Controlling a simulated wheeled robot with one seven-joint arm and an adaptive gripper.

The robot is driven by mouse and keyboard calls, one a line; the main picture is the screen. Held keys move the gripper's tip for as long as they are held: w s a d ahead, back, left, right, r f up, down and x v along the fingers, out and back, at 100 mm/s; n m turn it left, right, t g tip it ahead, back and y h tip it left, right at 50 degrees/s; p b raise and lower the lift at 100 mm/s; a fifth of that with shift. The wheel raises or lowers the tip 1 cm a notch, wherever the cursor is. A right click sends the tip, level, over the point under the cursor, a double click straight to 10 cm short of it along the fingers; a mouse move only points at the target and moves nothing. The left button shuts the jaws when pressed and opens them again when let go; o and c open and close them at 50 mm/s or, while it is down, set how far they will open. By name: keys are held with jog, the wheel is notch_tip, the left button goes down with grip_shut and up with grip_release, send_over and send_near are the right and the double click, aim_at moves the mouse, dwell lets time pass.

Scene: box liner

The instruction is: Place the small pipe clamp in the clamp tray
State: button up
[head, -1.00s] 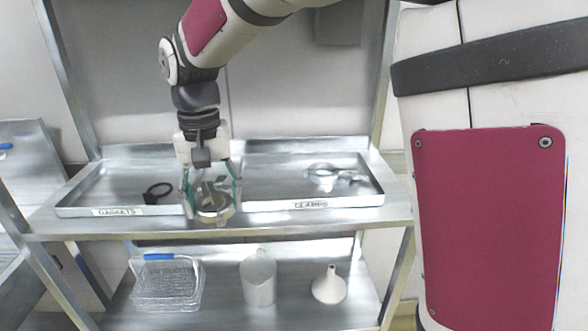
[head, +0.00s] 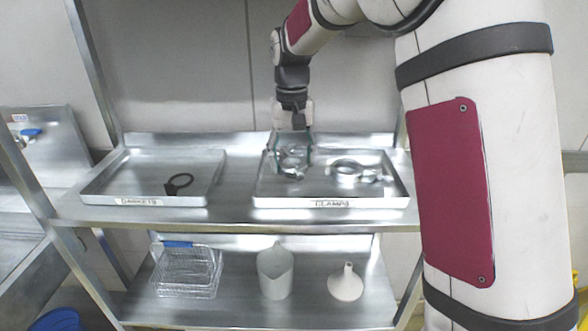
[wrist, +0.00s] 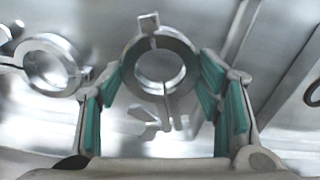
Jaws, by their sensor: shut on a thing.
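The small pipe clamp (wrist: 158,45) is a shiny metal ring with a bolt lug, held between the teal finger pads of my gripper (wrist: 160,105) in the wrist view. In the head view my gripper (head: 290,165) is shut on the clamp (head: 293,160) at the left part of the clamp tray (head: 330,202), labelled CLAMPS. I cannot tell whether the clamp touches the tray floor. Another metal clamp (head: 350,170) lies in the same tray to the right; it also shows at the left of the wrist view (wrist: 45,65).
The gaskets tray (head: 105,190) on the left holds a black ring (head: 178,184). Bare shelf (head: 238,180) lies between the trays. On the lower shelf stand a wire basket (head: 185,272), a white jug (head: 276,272) and a funnel (head: 345,284).

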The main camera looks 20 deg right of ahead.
aim_at(294, 160)
jog(key=shift+w+d, duration=0.1)
jog(key=shift+d, duration=0.1)
jog(key=shift+f, duration=0.25)
jog(key=shift+f+p, duration=0.3)
jog(key=shift+f, duration=1.25)
jog(key=shift+f, duration=0.1)
jog(key=o, duration=1.3)
jog(key=shift+r+b, duration=0.4)
jog(key=shift+r, duration=3.45)
